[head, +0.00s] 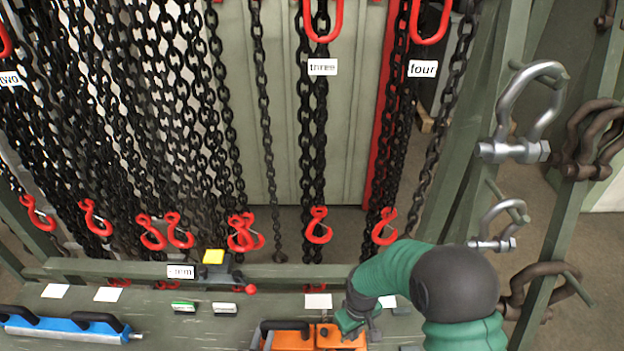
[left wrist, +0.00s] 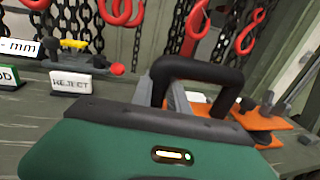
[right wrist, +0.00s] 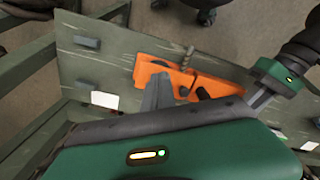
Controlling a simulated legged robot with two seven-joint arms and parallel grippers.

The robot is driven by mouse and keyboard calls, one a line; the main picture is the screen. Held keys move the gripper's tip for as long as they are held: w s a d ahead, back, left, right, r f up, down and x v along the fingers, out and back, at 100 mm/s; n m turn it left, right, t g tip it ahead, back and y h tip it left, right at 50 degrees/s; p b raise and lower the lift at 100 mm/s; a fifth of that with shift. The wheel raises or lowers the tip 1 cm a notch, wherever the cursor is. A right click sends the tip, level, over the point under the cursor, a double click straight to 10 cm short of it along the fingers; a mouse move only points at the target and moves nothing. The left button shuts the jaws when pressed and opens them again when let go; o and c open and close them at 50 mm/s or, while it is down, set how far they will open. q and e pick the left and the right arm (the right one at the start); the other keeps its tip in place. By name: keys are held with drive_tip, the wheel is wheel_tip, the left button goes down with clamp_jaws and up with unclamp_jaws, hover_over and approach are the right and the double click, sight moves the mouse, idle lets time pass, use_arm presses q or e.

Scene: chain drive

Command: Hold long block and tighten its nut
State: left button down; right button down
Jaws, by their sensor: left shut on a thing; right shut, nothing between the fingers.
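An orange block (head: 292,341) with a black handle (head: 283,326) lies at the bench's front edge, partly cut off below. In the left wrist view my left gripper (left wrist: 178,98) is shut on the black handle (left wrist: 205,66). Orange parts (left wrist: 268,124) with grey bolts lie to its right. My right gripper (right wrist: 160,92) is shut and empty in front of the orange block (right wrist: 160,68); whether it touches cannot be told. A dark knob-like part (right wrist: 203,93) on the block is to the right of its fingertips. I cannot make out the nut clearly.
A blue bar (head: 62,327) with black handles lies at the left of the bench. Red hooks (head: 318,226) hang on black chains behind the bench rail (head: 130,268). A yellow-topped gauge (head: 214,257) and small label blocks (head: 184,307) stand near the rail. Shackles (head: 515,150) hang at right.

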drive_tip(key=d+f, duration=0.1)
drive_tip(key=f, duration=0.1)
drive_tip(key=w+d+f, duration=0.1)
drive_tip(key=f, duration=0.1)
drive_tip(key=d+f, duration=0.1)
drive_tip(key=f, duration=0.1)
drive_tip(key=shift+w+d, duration=0.25)
drive_tip(key=shift+w, duration=0.1)
idle(0.3)
drive_tip(key=shift+w+a, duration=0.35)
drive_tip(key=shift+a, duration=0.15)
idle(0.8)
drive_tip(key=shift+s+a, duration=0.4)
idle(0.4)
drive_tip(key=shift+s+a, duration=0.15)
drive_tip(key=shift+a, duration=0.05)
drive_tip(key=shift+s+a, duration=0.2)
drive_tip(key=shift+a, duration=0.4)
drive_tip(key=shift+a, duration=0.15)
